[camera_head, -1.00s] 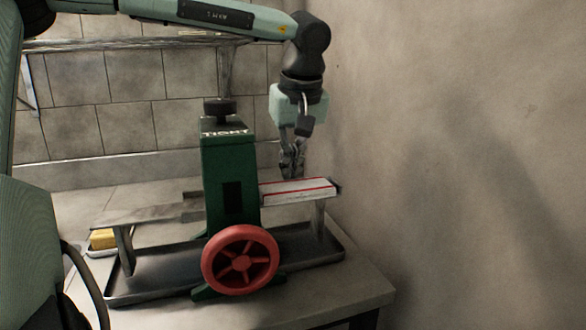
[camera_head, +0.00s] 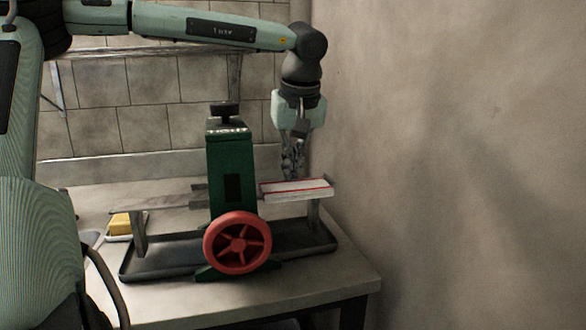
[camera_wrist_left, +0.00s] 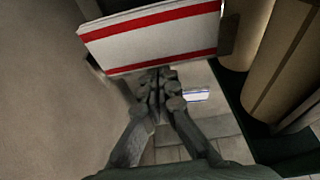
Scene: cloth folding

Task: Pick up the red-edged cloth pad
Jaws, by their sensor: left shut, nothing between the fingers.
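The red-edged cloth pad (camera_head: 297,190) is a flat white piece with red stripes along its edges. It lies on the right-hand ledge of the green machine. In the left wrist view the pad (camera_wrist_left: 155,38) fills the top, with red bands at its upper and lower edges. My left gripper (camera_head: 292,176) points down just behind the pad, its fingertips close to the pad's far edge; I cannot tell whether they touch it. In the left wrist view the left gripper's fingers (camera_wrist_left: 153,82) are together and empty, just below the pad's edge. My right gripper is not in view.
The green machine (camera_head: 226,170) with a red handwheel (camera_head: 238,245) stands in a dark tray (camera_head: 165,265) on a table (camera_head: 300,280). A yellow block (camera_head: 120,224) sits in a small dish at left. A bare wall (camera_head: 450,150) rises close on the right.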

